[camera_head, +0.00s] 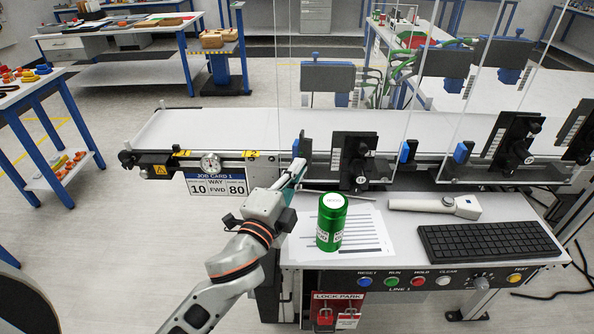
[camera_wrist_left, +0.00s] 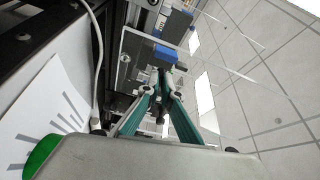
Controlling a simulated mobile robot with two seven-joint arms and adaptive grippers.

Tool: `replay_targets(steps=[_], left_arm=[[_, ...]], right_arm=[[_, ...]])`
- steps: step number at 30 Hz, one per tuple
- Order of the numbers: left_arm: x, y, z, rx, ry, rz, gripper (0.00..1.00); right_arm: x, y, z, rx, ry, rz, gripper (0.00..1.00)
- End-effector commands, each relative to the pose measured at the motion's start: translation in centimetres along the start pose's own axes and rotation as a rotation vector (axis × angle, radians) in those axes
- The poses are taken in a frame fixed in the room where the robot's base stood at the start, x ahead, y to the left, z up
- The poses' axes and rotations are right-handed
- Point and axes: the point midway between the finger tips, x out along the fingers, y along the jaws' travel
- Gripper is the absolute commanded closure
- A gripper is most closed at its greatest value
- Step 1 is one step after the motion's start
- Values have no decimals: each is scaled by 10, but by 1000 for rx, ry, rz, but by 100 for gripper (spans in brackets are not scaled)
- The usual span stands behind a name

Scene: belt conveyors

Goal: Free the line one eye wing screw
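The line one eye stands on the conveyor's near rail as a dark bracket (camera_head: 303,148) with a blue sensor block (camera_head: 296,146); blue also shows in the left wrist view (camera_wrist_left: 167,54). My left gripper (camera_head: 297,172) is at the near side of this bracket, just below the blue block. In the left wrist view its teal fingers (camera_wrist_left: 163,88) run close together at the tips. A small dark part lies at or between the tips. I cannot make out the wing screw's shape or whether the fingers touch it. My right gripper is not in view.
The white belt (camera_head: 230,130) runs behind the bracket. A black clamp unit (camera_head: 354,158) stands close to its right. A green can (camera_head: 331,222) stands on papers (camera_head: 368,235) near my gripper. A scanner (camera_head: 435,206) and keyboard (camera_head: 488,241) lie farther right. Clear panels rise above the belt.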

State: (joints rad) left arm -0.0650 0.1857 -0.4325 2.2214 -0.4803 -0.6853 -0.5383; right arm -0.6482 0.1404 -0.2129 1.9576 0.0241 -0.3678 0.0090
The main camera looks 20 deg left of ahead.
Motion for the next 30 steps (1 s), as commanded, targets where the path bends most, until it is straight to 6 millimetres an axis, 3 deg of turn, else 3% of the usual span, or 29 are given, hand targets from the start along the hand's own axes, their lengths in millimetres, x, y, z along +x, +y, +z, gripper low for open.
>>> replay_targets(steps=[5,6,7,20,30], left_arm=[[0,2,0,1,0,4,100],[0,2,0,1,0,4,86],[0,2,0,1,0,4,79],[-5,1,0,1,0,3,79],[-59,2,0,0,-1,6,79]], right_arm=[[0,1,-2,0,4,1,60],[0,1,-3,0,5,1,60],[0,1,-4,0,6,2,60],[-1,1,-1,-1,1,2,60],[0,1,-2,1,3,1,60]])
